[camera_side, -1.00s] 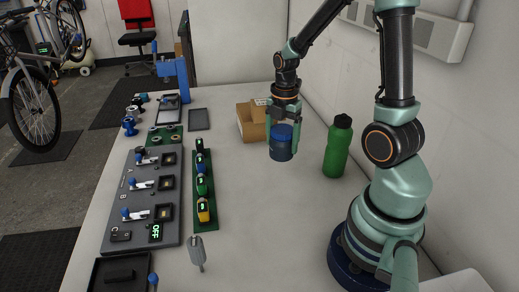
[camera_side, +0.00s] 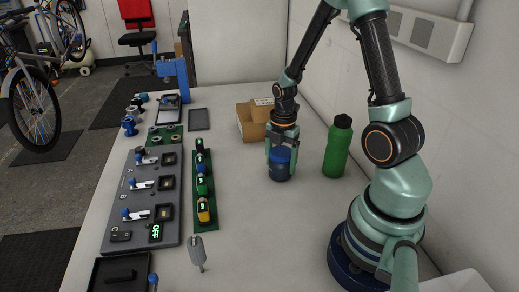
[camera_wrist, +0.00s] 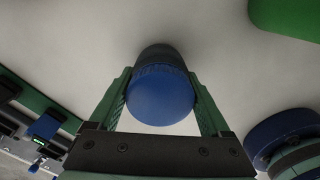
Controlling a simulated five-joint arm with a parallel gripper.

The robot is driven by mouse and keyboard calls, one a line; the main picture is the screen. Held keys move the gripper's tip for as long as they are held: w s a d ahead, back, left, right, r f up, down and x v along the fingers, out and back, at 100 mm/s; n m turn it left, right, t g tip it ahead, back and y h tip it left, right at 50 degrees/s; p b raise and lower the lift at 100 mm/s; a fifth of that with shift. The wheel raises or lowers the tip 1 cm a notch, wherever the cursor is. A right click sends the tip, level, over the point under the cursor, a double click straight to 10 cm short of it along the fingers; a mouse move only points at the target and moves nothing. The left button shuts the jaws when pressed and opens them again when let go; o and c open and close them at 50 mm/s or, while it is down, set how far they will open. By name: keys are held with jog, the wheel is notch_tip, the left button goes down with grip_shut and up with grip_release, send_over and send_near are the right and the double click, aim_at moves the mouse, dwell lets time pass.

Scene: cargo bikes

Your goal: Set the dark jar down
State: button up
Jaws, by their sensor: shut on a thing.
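The dark jar (camera_side: 279,170) is dark blue with a brighter blue lid, and it is upright at the middle right of the side view. My gripper (camera_side: 281,158) points down over it and is shut on the jar, one finger on each side. In the wrist view the jar's blue lid (camera_wrist: 160,96) sits between the two green fingers (camera_wrist: 160,105). The jar's base is at or very near the table top; I cannot tell for certain whether it touches.
A green bottle (camera_side: 338,148) stands right of the jar. An open cardboard box (camera_side: 252,126) is behind it. A green strip (camera_side: 205,213) with several coloured items and a grey switch board (camera_side: 119,205) lie left. A grey tool (camera_side: 197,254) lies in front. Table around the jar is clear.

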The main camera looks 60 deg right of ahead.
jog(key=o, duration=1.3)
jog(key=shift+f, duration=0.1)
jog(key=shift+o, duration=0.2)
notch_tip(320, 180, up, 12)
jog(key=shift+r, duration=0.2)
jog(key=a+r+m+t, duration=0.2)
jog(key=a+r+m, duration=0.3)
jog(key=a+m, duration=0.2)
jog(key=s+a+r+m+t, duration=0.1)
jog(key=a+r+m+t, duration=0.2)
jog(key=m, duration=0.8)
jog(key=shift+s+a+r+t, duration=0.3)
jog(key=shift+a+r, duration=0.9)
jog(key=shift+a, duration=1.05)
